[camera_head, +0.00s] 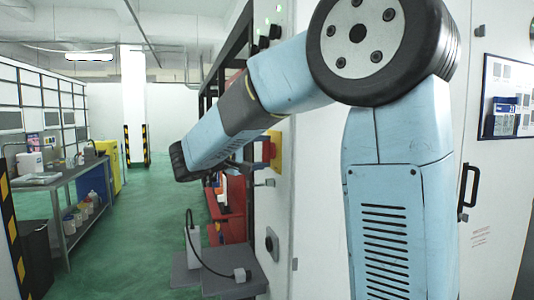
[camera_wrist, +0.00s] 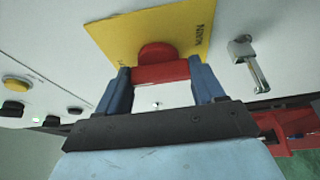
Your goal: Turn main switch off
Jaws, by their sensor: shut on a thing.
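The main switch is a red rotary handle (camera_wrist: 160,71) on a yellow plate (camera_wrist: 118,30), set on a pale cabinet front. In the wrist view the blue fingers of my gripper (camera_wrist: 161,78) stand on either side of the red handle and are shut on it. The handle's bar lies nearly level across that picture, with only a slight tilt. In the head view the yellow plate (camera_head: 276,152) shows at the cabinet's edge, and my forearm hides most of the gripper.
A metal latch-like fitting (camera_wrist: 249,63) sticks out right of the plate. A yellow button (camera_wrist: 17,84) and several dark buttons sit to the left. In the head view, a grey workbench (camera_head: 60,184) stands at left, with open green floor (camera_head: 150,225) between.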

